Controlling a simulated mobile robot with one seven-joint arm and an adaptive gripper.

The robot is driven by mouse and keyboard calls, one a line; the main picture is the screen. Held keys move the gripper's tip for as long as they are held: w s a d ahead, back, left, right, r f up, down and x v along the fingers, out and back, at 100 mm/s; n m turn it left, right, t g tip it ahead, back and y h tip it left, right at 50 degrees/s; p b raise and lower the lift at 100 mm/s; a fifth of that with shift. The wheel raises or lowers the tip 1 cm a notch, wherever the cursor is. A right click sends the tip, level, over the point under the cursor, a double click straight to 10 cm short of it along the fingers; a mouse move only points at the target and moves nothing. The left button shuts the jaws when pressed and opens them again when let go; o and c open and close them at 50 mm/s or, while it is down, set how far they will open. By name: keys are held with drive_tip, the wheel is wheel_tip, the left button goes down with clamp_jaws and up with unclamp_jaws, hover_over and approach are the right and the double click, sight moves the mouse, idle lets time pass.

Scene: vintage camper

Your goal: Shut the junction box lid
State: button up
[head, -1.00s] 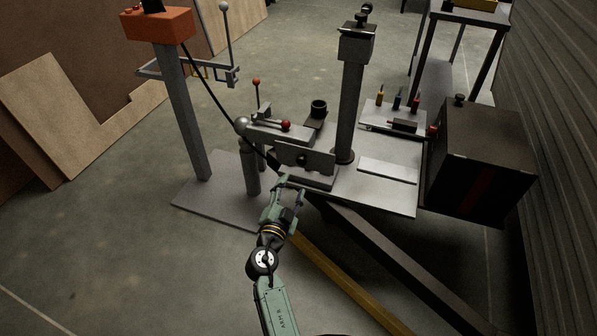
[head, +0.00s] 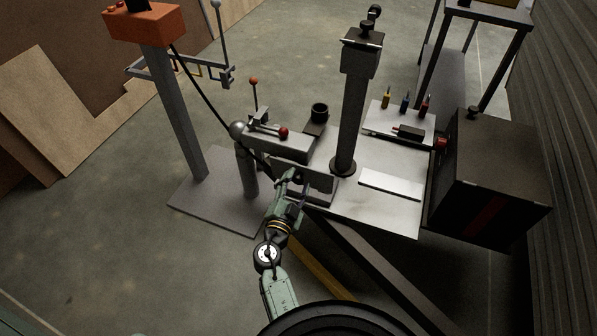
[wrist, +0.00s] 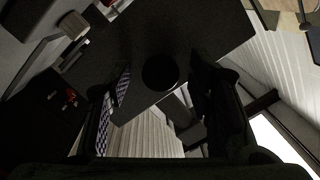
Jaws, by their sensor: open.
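An upright grey plate with a dark round knob, which looks like the junction box lid (head: 321,183), stands at the front edge of the metal workbench in the head view. My gripper (head: 296,183) is right in front of it and hides part of it. In the wrist view a dark flat plate (wrist: 205,40) fills the upper middle, with its round black knob (wrist: 160,72) between the two spread fingers of my gripper (wrist: 158,88). The fingers are open, apart from the knob as far as I can tell. The box's inside is hidden.
A grey post (head: 351,115) rises just behind the plate. A clamp arm with a red ball (head: 283,132) is to its left. A large dark box (head: 490,175) stands at the right of the bench, and an orange-topped post (head: 178,110) at the left.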

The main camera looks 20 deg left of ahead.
drive_tip(key=shift+w, duration=0.15)
drive_tip(key=shift+c, duration=0.4)
clamp_jaws()
drive_tip(key=shift+r, duration=0.1)
idle(0.4)
